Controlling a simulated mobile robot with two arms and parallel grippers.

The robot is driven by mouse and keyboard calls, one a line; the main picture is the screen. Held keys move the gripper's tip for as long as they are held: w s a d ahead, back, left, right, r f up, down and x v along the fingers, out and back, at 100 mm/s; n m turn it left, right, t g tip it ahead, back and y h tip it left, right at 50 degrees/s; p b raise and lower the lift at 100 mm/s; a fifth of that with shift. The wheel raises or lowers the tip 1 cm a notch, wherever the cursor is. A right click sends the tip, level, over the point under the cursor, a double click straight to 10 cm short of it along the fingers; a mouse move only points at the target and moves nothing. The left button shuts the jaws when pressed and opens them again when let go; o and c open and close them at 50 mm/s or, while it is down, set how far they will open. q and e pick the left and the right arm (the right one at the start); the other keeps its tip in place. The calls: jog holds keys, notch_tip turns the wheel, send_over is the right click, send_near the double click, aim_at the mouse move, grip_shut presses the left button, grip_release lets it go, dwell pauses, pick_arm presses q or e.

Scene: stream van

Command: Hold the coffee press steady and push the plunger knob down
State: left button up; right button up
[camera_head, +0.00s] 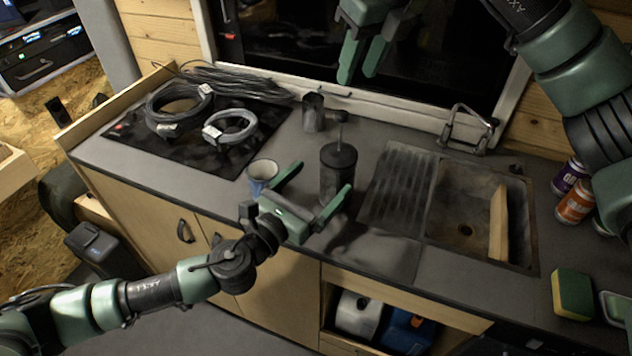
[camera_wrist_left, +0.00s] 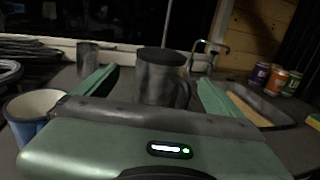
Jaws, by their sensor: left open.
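The dark coffee press (camera_head: 338,178) stands upright on the grey counter, left of the sink. Its plunger knob (camera_head: 341,117) stands up on a thin rod above the lid. My left gripper (camera_head: 323,178) is open, with a finger on either side of the press body; contact is not clear. In the left wrist view the press (camera_wrist_left: 162,78) shows between the two green fingers, its handle to the right and its top cut off. My right gripper (camera_head: 360,76) hangs above and beyond the press, pointing down and apart from the knob.
A blue and white cup (camera_head: 262,172) stands just left of my left gripper. A dark metal mug (camera_head: 313,112) stands behind the press. Cable coils (camera_head: 232,127) lie on the hob. The ribbed drainer (camera_head: 398,190) and sink (camera_head: 465,225) are to the right, cans (camera_head: 575,205) beyond.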

aim_at(337, 163)
pick_arm(q)
jog(key=x, duration=0.7)
jog(key=shift+w+d+f, duration=0.1)
jog(key=shift+w+d, duration=0.05)
jog(key=shift+w, duration=0.1)
